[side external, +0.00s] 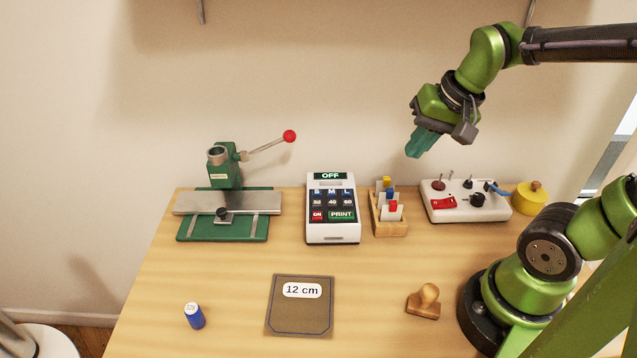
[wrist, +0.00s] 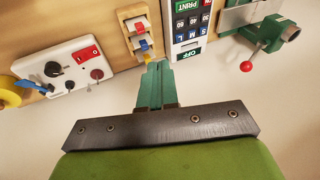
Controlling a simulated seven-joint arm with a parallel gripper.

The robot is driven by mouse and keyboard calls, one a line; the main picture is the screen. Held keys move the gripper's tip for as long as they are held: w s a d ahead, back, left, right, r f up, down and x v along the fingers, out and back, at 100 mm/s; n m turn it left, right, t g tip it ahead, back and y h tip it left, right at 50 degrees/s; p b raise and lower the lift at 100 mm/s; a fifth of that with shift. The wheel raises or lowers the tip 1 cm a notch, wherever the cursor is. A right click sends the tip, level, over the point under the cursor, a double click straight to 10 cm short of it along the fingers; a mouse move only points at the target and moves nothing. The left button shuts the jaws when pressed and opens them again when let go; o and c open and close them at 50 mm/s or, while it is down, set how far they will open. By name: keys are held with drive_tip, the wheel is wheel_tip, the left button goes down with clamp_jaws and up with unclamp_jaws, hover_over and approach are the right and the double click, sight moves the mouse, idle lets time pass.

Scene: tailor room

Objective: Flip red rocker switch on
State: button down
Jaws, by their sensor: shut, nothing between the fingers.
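The red rocker switch (side external: 443,203) is set in the front left of a white control box (side external: 485,213) at the back right of the table. The box also carries a black knob, small toggles and a blue plug. In the wrist view the red rocker (wrist: 87,55) shows on the white box (wrist: 42,58) at the left. Which way the rocker is tipped is too small to tell. My gripper (side external: 412,155) is above and left of the box in the side view, clear of it. Its teal fingers (wrist: 155,66) are shut and empty.
A wooden card rack (side external: 389,229) stands left of the box, then a white label printer (side external: 333,238) and a green press (side external: 225,228). A yellow round item (side external: 529,204) is right of the box. A wooden stamp (side external: 424,308), brown pocket piece (side external: 300,317) and blue spool (side external: 194,316) lie in front.

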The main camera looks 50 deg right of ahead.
drive_tip(key=d+f+m+g+h, duration=0.15)
drive_tip(key=d+m+g, duration=0.25)
drive_tip(key=d+m, duration=0.45)
drive_tip(key=m+g, duration=0.2)
drive_tip(key=m, duration=0.7)
hover_over(454, 200)
drive_tip(key=w+a, duration=0.2)
drive_tip(key=shift+f+m, duration=0.2)
drive_tip(key=shift+m, duration=0.25)
drive_tip(key=shift+f, duration=0.1)
drive_tip(key=f, duration=0.4)
drive_tip(key=s+d+f, duration=0.1)
drive_tip(key=f, duration=0.8)
drive_tip(key=shift+s+d+f, duration=0.3)
drive_tip(key=shift+d+f, duration=0.05)
drive_tip(key=shift+s+d+f, duration=0.1)
drive_tip(key=shift+f, duration=0.15)
